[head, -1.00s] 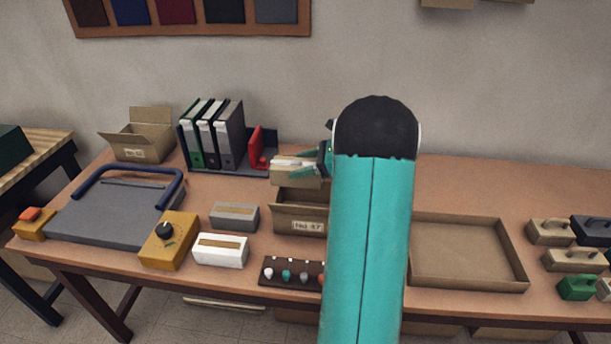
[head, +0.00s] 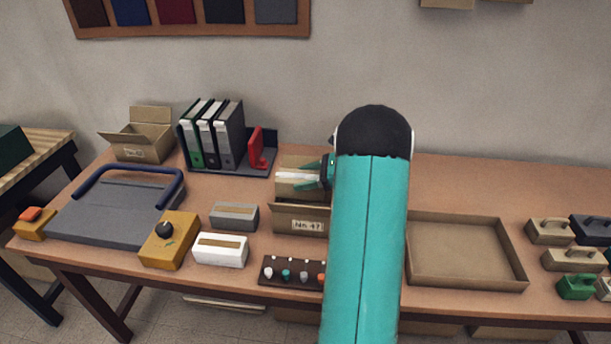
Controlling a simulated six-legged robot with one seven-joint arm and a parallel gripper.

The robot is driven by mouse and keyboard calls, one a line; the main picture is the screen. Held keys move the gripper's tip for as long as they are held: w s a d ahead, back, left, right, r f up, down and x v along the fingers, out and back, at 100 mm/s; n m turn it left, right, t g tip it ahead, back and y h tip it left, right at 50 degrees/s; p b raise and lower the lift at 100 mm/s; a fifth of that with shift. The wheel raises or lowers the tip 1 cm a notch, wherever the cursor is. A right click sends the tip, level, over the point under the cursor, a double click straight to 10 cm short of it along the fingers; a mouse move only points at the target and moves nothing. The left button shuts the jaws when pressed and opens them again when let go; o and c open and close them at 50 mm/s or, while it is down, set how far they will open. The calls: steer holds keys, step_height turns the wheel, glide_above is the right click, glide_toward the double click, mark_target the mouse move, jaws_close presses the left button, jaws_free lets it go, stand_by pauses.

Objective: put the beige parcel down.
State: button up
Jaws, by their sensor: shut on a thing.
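The beige parcel (head: 297,188) shows at the open cardboard box marked No 47 (head: 300,222), just behind the box's front flap. My gripper (head: 318,172) is shut on the parcel from the right, its teal fingers at the parcel's upper part. The parcel's lower part is hidden by the box. I cannot tell whether it touches the box floor. My teal arm covers the right side of the box.
Binders (head: 215,135) and a red bookend (head: 257,148) stand behind and left. A grey box (head: 234,217), a white box (head: 220,250) and a knob panel (head: 282,283) lie near the front. An empty shallow tray (head: 465,284) stands right of my arm.

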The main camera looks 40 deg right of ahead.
steer(key=shift+f, duration=0.2)
steer(key=o, duration=1.3)
steer(key=shift+c, duration=0.2)
